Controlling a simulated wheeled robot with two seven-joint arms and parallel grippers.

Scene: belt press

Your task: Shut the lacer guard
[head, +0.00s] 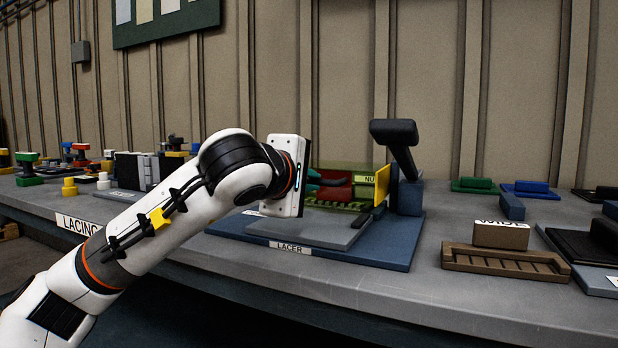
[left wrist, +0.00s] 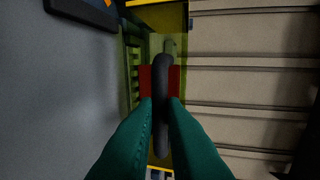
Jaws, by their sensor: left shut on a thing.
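The lacer (head: 385,248) is a blue base with a grey plate, a "LACER" label and a raised dark lever (head: 396,134) at its right. Its see-through yellow guard (head: 350,168) stands at the back, with a solid yellow end (head: 381,186). My left gripper is mostly behind my own wrist in the head view. In the left wrist view its teal fingers (left wrist: 161,103) are shut on a dark bar handle (left wrist: 163,72), in front of the yellow guard (left wrist: 178,44) and a red part. How far the guard is open is unclear. My right gripper is not in view.
A brown slotted tray (head: 505,266) and a brown block with a "WIDE" label (head: 501,235) lie right of the lacer. Several coloured parts stand at the bench's left. The grey bench front (head: 440,305) is clear. A ribbed wall stands close behind.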

